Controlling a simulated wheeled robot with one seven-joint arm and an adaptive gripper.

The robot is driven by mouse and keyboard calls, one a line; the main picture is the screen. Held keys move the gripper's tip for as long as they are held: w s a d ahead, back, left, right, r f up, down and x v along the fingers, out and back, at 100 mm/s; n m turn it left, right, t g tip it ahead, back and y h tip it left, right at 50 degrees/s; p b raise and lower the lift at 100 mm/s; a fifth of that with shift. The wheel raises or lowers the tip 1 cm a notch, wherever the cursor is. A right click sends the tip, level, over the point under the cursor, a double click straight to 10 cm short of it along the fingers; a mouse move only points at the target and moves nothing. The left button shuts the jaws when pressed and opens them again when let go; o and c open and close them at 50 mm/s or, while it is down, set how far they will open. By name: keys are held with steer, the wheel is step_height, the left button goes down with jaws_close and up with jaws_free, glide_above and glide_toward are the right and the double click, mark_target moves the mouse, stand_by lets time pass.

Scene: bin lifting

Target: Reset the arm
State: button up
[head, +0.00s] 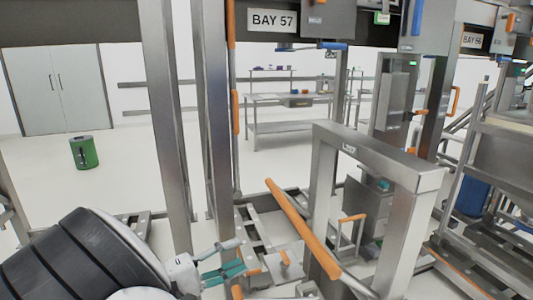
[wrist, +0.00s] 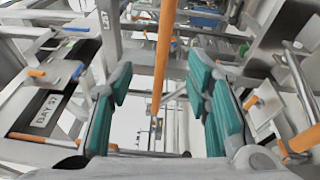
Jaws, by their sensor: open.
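My gripper (head: 238,258) is low in the middle of the head view, left of a slanted orange bar (head: 298,222). It has grey fingers with teal pads and points to the right. In the wrist view my gripper (wrist: 160,75) is open, with the teal pads on either side and nothing held. An orange bar (wrist: 162,55) shows in the gap between the fingers. I cannot tell how far beyond the fingertips it lies.
A steel frame (head: 383,152) stands to the right of my gripper, and steel posts (head: 172,120) rise behind it. Low rails cover the floor nearby. A green bin (head: 84,152) stands on open floor at the left. A workbench (head: 290,101) stands at the back.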

steer(key=s+d+r+m+g+y+p, duration=0.1)
steer(key=s+d+r+g+y, duration=0.2)
steer(key=d, duration=0.4)
steer(key=s+d+r+m+g+y+p, duration=0.1)
steer(key=s+d+r+m+g+y, duration=0.1)
steer(key=d+r+g, duration=0.35)
steer(key=s+d+r+m+g+y, duration=0.1)
steer(key=s+d+r+y, duration=0.15)
steer(key=d, duration=0.65)
steer(key=s+d+r+m+t+y+p, duration=0.1)
steer(key=s+d+r+y, duration=0.1)
steer(key=s, duration=0.4)
steer(key=s+d+r+m+t+y+p, duration=0.1)
steer(key=s+d+r+y, duration=0.1)
steer(key=s, duration=0.5)
steer(key=s+d+r+m+t+y+p, duration=0.1)
steer(key=s+r+t+y, duration=0.1)
steer(key=s, duration=0.5)
steer(key=shift+s+d+r+m+y, duration=0.3)
steer(key=shift+d+r+y, duration=0.1)
steer(key=shift+r+y, duration=0.55)
steer(key=shift+w+f, duration=0.1)
steer(key=shift+f, duration=0.05)
